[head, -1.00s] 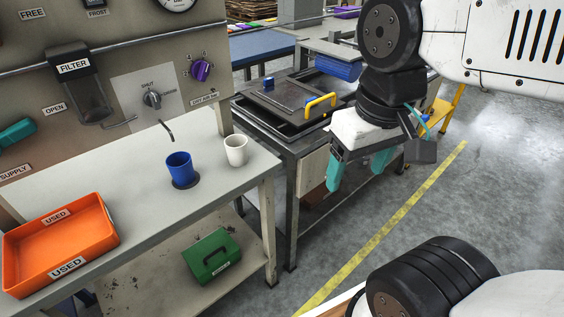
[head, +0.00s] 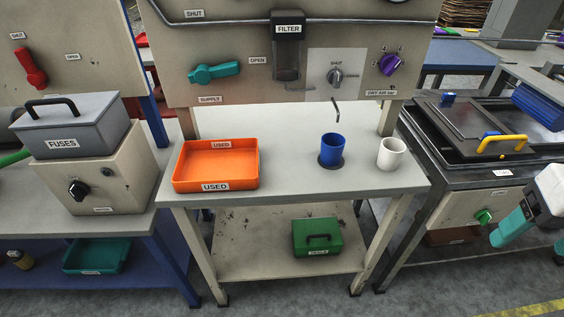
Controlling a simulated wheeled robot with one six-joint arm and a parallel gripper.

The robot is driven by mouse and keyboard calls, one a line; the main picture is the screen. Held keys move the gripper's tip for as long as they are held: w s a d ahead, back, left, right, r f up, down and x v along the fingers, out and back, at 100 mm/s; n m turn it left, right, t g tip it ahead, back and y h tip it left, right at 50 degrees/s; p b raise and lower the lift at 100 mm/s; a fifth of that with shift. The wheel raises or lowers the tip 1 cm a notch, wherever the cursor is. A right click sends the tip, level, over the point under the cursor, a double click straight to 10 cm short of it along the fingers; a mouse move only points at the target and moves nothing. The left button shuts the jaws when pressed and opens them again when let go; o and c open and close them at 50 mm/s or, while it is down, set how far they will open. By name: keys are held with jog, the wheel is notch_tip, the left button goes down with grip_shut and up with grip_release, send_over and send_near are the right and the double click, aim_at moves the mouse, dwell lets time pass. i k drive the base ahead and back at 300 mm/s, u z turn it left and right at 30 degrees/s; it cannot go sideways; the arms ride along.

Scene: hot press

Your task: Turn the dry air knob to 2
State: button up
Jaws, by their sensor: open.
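The purple dry air knob (head: 389,64) is on the upright panel at the right, above a label reading "DRY AIR bar" (head: 381,93). My gripper (head: 522,232) is at the right edge of the head view, partly cut off. Its teal fingers are open, with nothing seen between them. It is well to the right of the knob and lower in the picture, apart from it.
A grey SHUT knob (head: 336,76) and spout sit left of the purple knob. Below are a blue cup (head: 332,149), a white cup (head: 391,153) and an orange USED tray (head: 216,166). The press (head: 470,130) with a yellow handle stands between panel and gripper.

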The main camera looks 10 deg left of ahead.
aim_at(390, 63)
jog(key=k, duration=1.2)
jog(key=z, duration=0.8)
jog(key=i, duration=1.3)
jog(key=u, duration=0.8)
